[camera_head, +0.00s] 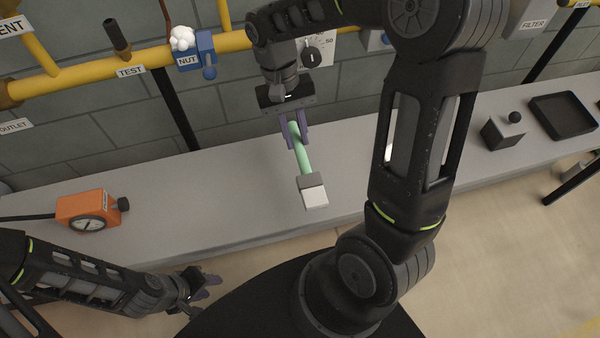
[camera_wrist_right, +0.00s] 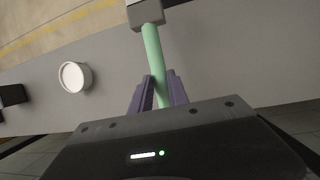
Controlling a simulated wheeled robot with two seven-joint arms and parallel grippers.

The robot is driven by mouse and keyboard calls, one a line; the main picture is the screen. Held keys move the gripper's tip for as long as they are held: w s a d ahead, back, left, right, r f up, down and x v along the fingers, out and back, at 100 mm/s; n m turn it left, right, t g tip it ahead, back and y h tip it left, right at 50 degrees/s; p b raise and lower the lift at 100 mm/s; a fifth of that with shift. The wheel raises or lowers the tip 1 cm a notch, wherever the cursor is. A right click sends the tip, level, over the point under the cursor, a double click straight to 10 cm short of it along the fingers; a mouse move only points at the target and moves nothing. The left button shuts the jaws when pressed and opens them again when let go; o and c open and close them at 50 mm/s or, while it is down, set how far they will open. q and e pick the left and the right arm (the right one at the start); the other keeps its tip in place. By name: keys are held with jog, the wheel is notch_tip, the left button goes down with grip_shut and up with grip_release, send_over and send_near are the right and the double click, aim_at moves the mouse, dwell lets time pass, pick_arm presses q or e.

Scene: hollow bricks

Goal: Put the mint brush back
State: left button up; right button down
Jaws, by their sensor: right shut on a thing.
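The mint brush (camera_head: 302,157) has a green handle, a grey collar and a white end block. My right gripper (camera_head: 295,122) is shut on its handle and holds it over the grey bench (camera_head: 200,205), with the white end toward the bench's front edge. In the right wrist view the brush (camera_wrist_right: 152,45) runs up from between the purple fingers (camera_wrist_right: 159,90), its collar at the top edge. Whether it touches the bench is unclear. My left gripper (camera_head: 207,288) is in front of the bench, empty, its fingers apart.
An orange gauge box (camera_head: 88,208) stands on the bench at left. A white round container (camera_wrist_right: 75,76) shows in the right wrist view. A grey-black box with a knob (camera_head: 503,130) and a black tray (camera_head: 563,115) are at right. A yellow pipe (camera_head: 90,68) runs along the wall.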

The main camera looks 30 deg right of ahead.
notch_tip(320, 180, down, 6)
jog(key=shift+r+p, duration=0.15)
jog(key=shift+p, duration=0.15)
jog(key=shift+f, duration=1.9)
jog(key=c, duration=1.3)
grip_release()
jog(key=shift+o, duration=0.2)
jog(key=shift+r, duration=0.1)
jog(key=b+v, duration=0.1)
jog(key=v, duration=1.1)
